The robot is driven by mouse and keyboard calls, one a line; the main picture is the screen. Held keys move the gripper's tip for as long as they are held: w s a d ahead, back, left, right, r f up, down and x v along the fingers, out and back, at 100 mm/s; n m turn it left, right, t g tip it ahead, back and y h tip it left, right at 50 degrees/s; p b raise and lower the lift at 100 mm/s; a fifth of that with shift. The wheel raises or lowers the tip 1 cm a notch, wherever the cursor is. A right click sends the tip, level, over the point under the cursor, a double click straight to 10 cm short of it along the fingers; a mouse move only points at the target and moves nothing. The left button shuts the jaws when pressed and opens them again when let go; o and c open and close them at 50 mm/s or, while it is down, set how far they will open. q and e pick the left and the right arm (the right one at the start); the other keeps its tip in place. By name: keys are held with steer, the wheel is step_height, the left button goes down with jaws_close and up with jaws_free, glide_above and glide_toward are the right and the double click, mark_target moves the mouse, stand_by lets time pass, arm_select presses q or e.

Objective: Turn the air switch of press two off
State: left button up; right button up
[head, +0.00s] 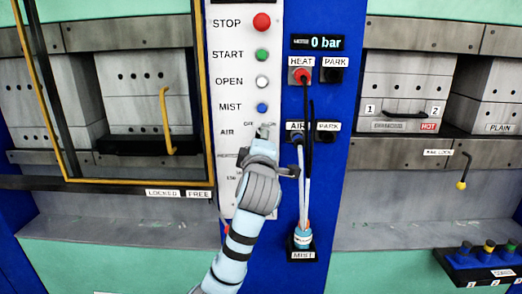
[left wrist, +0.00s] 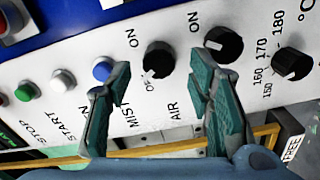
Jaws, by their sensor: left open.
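The air switch is a black rotary knob (left wrist: 158,60) on the white control panel, with ON and OFF printed beside it and AIR below it in the left wrist view. A white mark on it seems to face OFF, but this is small. My left gripper (left wrist: 162,72) is open, its two teal fingers on either side of this knob; contact cannot be told. In the head view my left gripper (head: 265,132) is at the AIR row and hides the knob. No press number is readable. My right gripper is not in view.
A blue button (left wrist: 103,70) and a second black knob (left wrist: 223,45) flank the air switch closely. Right of the panel, hoses (head: 303,190) run near my left wrist. A yellow-edged guard frame (head: 200,90) stands to the left.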

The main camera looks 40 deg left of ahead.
arm_select(q)
steer(key=v, duration=0.9)
